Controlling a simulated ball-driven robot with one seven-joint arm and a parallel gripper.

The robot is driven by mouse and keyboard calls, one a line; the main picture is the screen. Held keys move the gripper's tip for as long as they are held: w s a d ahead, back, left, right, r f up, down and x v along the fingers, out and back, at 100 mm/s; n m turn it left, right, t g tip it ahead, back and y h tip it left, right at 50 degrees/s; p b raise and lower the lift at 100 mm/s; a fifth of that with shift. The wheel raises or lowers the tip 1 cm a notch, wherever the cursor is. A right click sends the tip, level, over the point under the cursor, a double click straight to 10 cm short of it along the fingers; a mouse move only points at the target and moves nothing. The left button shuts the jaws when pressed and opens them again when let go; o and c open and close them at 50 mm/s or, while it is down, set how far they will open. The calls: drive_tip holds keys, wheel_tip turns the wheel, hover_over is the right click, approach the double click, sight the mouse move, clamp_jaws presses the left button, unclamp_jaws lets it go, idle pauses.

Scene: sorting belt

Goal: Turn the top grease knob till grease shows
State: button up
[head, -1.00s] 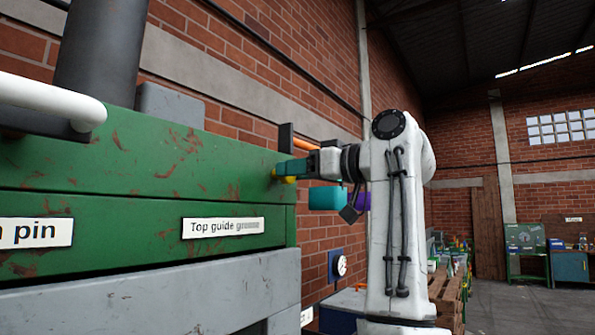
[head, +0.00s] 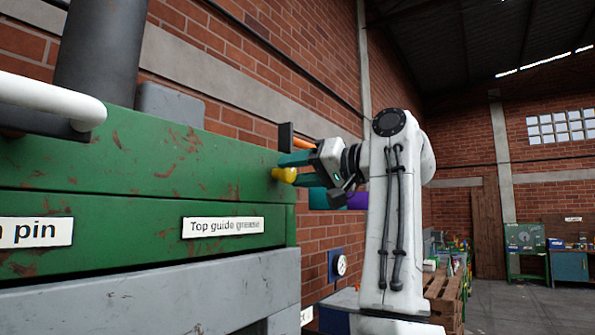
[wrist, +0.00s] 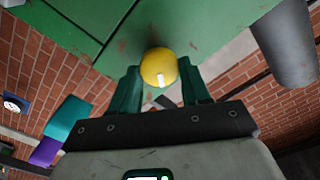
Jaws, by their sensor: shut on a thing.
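The yellow grease knob (head: 284,175) sticks out of the right end of the scratched green press head (head: 160,160), above the "Top guide grease" label (head: 223,227). My gripper (head: 292,169) is at the knob, tilted, with one green finger above it and one below. In the wrist view the round knob (wrist: 158,66) has a white mark on its face and sits between the two green fingers (wrist: 160,86), which are shut on it. The fingers hide part of its sides. I cannot make out any grease around it.
A white bar handle (head: 50,100) and a dark column (head: 98,55) stand at the left of the machine. A teal and a purple block hang beyond my gripper. A round gauge (head: 340,265) is on the wall below. Pallets and benches stand at the right.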

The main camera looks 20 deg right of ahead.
drive_tip(key=m, duration=0.4)
drive_tip(key=shift+m, duration=0.4)
drive_tip(key=shift+w+d+f+m, duration=0.1)
drive_tip(key=shift+m, duration=1.15)
drive_tip(key=shift+d+f+m, duration=0.1)
drive_tip(key=shift+m, duration=1.15)
drive_tip(key=o, duration=1)
drive_tip(key=shift+o, duration=0.2)
drive_tip(key=shift+s+d+b, duration=0.3)
drive_tip(key=shift+s+b, duration=0.1)
drive_tip(key=shift+s, duration=0.05)
drive_tip(key=b+v, duration=0.3)
drive_tip(key=v, duration=0.6)
drive_tip(key=shift+s+d+b, duration=0.15)
drive_tip(key=shift+s+b, duration=0.15)
drive_tip(key=shift+b, duration=0.1)
